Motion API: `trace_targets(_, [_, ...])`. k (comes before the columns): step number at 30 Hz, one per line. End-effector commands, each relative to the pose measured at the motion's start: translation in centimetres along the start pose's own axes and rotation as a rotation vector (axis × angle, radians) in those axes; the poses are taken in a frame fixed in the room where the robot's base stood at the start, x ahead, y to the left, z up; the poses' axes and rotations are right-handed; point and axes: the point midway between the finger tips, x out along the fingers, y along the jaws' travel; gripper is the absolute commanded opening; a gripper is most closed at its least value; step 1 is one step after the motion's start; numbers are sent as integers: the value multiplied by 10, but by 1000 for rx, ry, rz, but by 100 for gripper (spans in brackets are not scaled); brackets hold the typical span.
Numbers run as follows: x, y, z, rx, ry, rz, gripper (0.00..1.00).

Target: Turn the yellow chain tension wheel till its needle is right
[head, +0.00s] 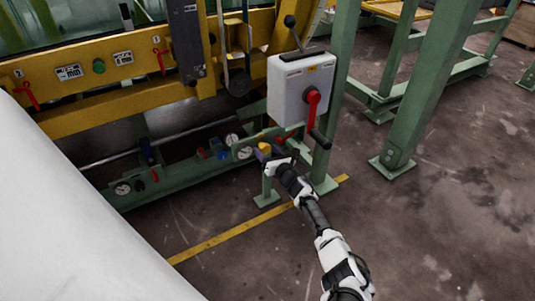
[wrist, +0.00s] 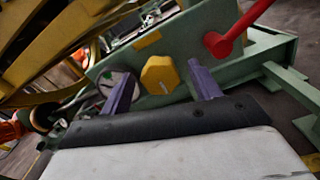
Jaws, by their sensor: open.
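The yellow wheel (wrist: 160,74), a faceted knob on the green panel, shows between the two purple fingers of my gripper (wrist: 158,84) in the wrist view. The fingers are apart, one on each side of it, and I cannot tell whether they touch it. In the head view the yellow wheel (head: 263,149) is just beyond my gripper (head: 274,161). A round white gauge (wrist: 113,84) is left of the wheel, partly hidden by the left finger. Its white face (head: 245,152) also shows in the head view; its needle is too small to read.
A red lever (wrist: 238,32) sticks out right of the wheel. A grey-white box (head: 301,88) with a red handle (head: 313,97) hangs above my gripper. More gauges (head: 122,188) and a blue knob (head: 216,144) sit along the green beam.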

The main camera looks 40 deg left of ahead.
Motion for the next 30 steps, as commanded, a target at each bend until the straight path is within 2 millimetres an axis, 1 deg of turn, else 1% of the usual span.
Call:
trace_targets(8, [2, 0, 0, 0, 0, 1, 62])
trace_targets(9, [2, 0, 0, 0, 0, 1, 61])
trace_targets(19, [2, 0, 0, 0, 0, 1, 18])
trace_targets(26, [2, 0, 0, 17, 0, 1, 18])
trace_targets(30, [2, 0, 0, 64, 0, 1, 18])
